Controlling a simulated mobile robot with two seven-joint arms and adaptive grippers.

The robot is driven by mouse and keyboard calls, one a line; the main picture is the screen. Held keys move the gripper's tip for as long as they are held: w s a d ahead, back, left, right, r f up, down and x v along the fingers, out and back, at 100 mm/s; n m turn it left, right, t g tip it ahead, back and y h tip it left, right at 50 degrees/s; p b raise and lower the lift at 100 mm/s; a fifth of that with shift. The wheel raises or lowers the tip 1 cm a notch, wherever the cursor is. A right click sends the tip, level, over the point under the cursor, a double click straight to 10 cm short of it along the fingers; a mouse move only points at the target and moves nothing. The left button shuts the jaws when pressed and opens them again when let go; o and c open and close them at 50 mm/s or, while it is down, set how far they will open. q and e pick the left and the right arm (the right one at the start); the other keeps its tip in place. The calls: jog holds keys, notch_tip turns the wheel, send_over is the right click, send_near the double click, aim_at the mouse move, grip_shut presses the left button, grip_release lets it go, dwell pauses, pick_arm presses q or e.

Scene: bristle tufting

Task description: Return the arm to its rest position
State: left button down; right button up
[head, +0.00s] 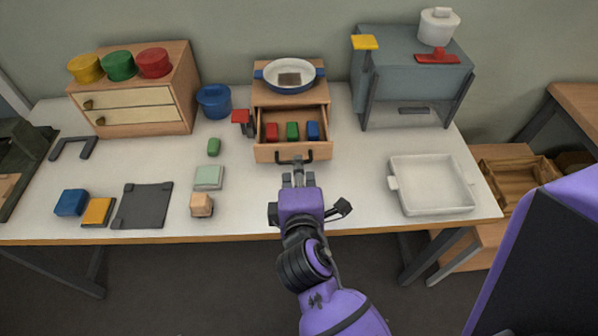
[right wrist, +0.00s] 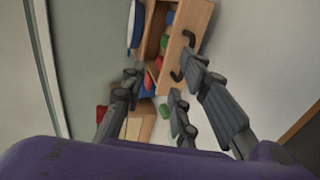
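My right arm comes in from the bottom in the head view, and its gripper (head: 298,176) is just in front of the small wooden drawer unit's open drawer (head: 291,152). In the right wrist view the gripper's fingers (right wrist: 160,80) are spread apart with nothing held between them. The dark drawer handle (right wrist: 188,57) is close to the tip of the right-hand finger; I cannot tell whether they touch. The drawer holds a red, a green and a blue block. My left gripper is not in view.
A blue-rimmed pan (head: 290,72) sits on the drawer unit. A white tray (head: 432,185) lies at right, below a grey box-like stand (head: 410,80). A tan block (head: 201,205), green pad (head: 208,177) and dark plate (head: 143,206) lie left. Table space between gripper and tray is clear.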

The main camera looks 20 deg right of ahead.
jog(key=shift+f, duration=0.1)
